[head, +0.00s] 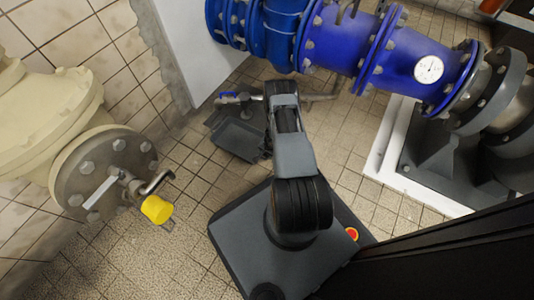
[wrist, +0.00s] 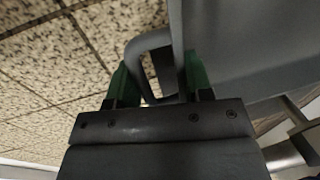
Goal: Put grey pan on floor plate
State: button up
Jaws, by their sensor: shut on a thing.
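In the wrist view, my gripper (wrist: 160,82) has its green fingers on either side of a grey looped handle (wrist: 150,42). It is shut on this handle of the grey pan, whose broad smooth grey body (wrist: 250,45) fills the upper right. In the head view, my arm hides the fingers. A dark grey flat shape (head: 238,139) shows low beside the arm's far end, to its left. I cannot tell there where the pan ends and any floor plate begins, or whether they touch.
A blue flanged pipe (head: 345,42) with a gauge crosses the upper right. A white-edged plinth (head: 380,160) is at right. Tiled floor (head: 185,175) is open left of my base.

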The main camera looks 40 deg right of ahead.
jog(key=o, duration=1.3)
jog(key=shift+o, duration=0.2)
